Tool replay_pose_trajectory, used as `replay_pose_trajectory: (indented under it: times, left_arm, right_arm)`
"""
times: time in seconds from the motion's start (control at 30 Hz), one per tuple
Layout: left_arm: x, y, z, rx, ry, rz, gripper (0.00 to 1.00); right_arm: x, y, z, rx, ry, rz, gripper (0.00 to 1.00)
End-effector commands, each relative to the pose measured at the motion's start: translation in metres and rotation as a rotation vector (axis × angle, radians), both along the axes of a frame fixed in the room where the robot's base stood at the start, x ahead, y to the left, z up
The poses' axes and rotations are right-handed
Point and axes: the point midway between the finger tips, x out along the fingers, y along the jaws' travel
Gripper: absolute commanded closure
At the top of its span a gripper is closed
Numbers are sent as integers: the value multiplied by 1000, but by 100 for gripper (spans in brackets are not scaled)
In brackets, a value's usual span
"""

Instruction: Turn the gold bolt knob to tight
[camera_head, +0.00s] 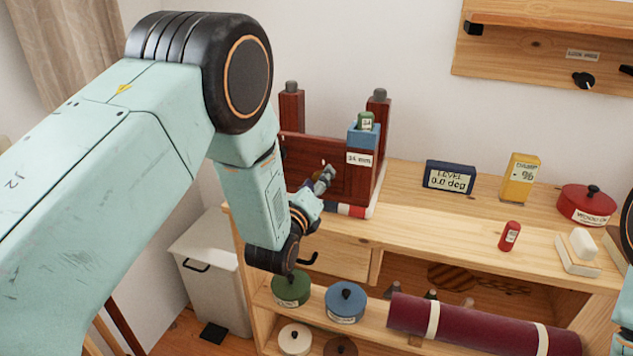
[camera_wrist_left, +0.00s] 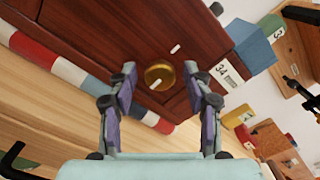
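The gold bolt knob (camera_wrist_left: 160,76) is a round brass disc on the dark red-brown wooden panel (camera_wrist_left: 100,45). In the left wrist view it lies between and just beyond the tips of my left gripper (camera_wrist_left: 160,85), whose fingers stand apart on either side of it. A small white mark shows on the knob and another on the wood beside it. In the head view my left gripper (camera_head: 327,178) reaches the front of the panel (camera_head: 352,180) and mostly hides the knob. My right gripper is out of view; only a bit of that arm shows at the right edge.
The level box (camera_head: 449,178), yellow meter (camera_head: 520,178) and red pot (camera_head: 586,205) stand right on the bench. The bench between is clear.

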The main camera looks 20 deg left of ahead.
Motion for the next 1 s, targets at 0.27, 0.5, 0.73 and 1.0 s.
replay_pose_trajectory:
  times: [0.27,0.5,0.73,1.0]
  left_arm:
    - [0,0,0,-1,0,0,46]
    - [-21,0,0,-1,2,-1,46]
    - [-65,2,-1,1,3,-1,46]
    - [-108,4,-1,0,2,-1,46]
  right_arm:
    - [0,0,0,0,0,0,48]
    - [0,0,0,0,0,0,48]
    - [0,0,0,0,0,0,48]
    - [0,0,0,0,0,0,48]
